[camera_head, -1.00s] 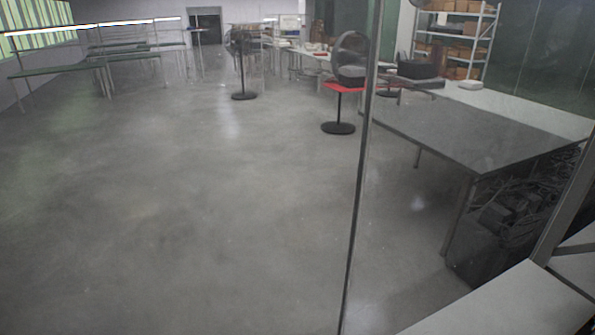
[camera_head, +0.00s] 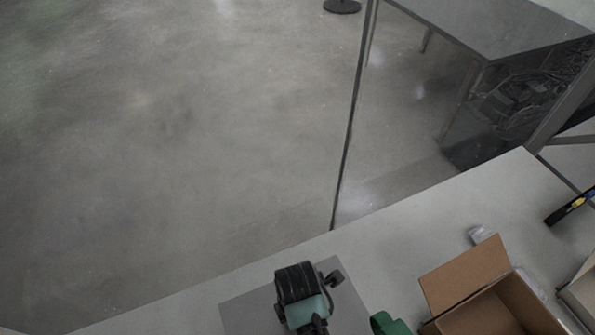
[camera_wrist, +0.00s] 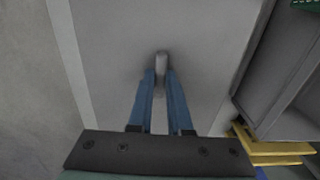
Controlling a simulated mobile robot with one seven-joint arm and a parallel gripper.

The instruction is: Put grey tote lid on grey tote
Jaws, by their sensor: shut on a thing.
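The grey tote lid (camera_wrist: 110,45) is a flat grey panel with a small upright grey handle (camera_wrist: 162,62), filling the middle of the wrist view. My gripper (camera_wrist: 161,75), with its blue fingers, is shut on this handle. In the head view the lid (camera_head: 240,311) shows over the near part of the pale table, partly covered by my arm. My fingertips are hidden there. I cannot tell whether the lid is resting or raised. A grey open box (camera_wrist: 262,60), possibly the grey tote, stands just right of the lid in the wrist view, partly cut off.
An open cardboard box (camera_head: 490,305) stands on the pale table (camera_head: 400,235) at the lower right. A small crumpled thing (camera_head: 480,234) and a black and yellow tool (camera_head: 570,205) lie beyond. Yellow pieces (camera_wrist: 270,148) sit near the grey box. A thin post (camera_head: 350,130) rises behind the table.

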